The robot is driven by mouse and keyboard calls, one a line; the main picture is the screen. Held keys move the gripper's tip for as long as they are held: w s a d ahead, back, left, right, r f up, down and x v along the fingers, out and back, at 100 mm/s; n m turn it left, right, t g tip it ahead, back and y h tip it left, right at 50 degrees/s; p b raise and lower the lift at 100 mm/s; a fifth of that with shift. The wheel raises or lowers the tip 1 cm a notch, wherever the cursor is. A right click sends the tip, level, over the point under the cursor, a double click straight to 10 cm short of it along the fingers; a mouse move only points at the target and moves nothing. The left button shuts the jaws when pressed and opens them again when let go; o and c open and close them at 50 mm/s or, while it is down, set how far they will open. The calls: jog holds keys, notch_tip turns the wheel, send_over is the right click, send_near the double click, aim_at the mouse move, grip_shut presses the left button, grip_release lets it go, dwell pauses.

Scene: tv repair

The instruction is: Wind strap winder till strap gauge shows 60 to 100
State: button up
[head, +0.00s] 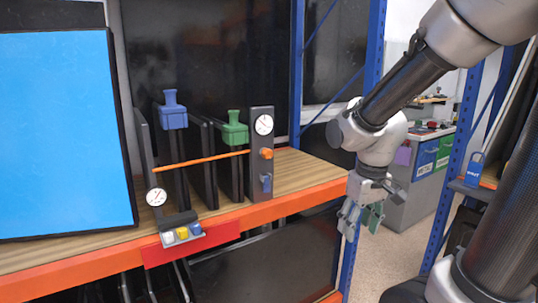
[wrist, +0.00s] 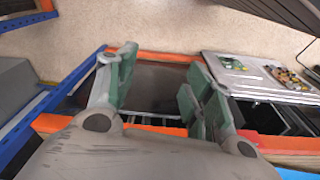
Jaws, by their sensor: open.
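An orange strap (head: 205,160) runs across the rack from the left post to the dark right post (head: 260,175). An orange knob (head: 266,154), apparently the strap winder, sits on the right post at the strap's end. A round white gauge (head: 263,125) is above it on the same post. A second round gauge (head: 156,197) is on the left post. The needle readings are too small to tell. My gripper (head: 361,218) hangs open and empty, right of the posts, by the shelf's right end. Its spread fingers also show in the wrist view (wrist: 160,90).
Blue (head: 173,112) and green (head: 235,129) handled blocks sit on the dark upright panels. White, yellow and blue buttons (head: 182,234) are at the shelf's orange front edge (head: 290,207). A blue-screened panel (head: 60,130) stands at left. A blue rack upright (head: 373,50) stands behind my arm.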

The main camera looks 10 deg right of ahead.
jog(key=w+a+f+n+t, duration=0.1)
jog(key=w+a+f+t, duration=0.1)
jog(key=w+f, duration=0.35)
jog(key=w+a+f+n+t, duration=0.1)
jog(key=w+a+f+t, duration=0.15)
jog(key=w, duration=0.65)
jog(key=n+t+y, duration=0.3)
jog(key=t+y, duration=0.3)
jog(key=t, duration=0.5)
send_near(269, 154)
jog(key=w, duration=0.2)
jog(key=x, duration=0.7)
jog(key=shift+s+a, duration=0.15)
jog(key=shift+a, duration=0.1)
jog(key=shift+w+a, duration=0.2)
jog(key=shift+w, duration=0.35)
jog(key=shift+c, duration=0.2)
jog(key=c, duration=1)
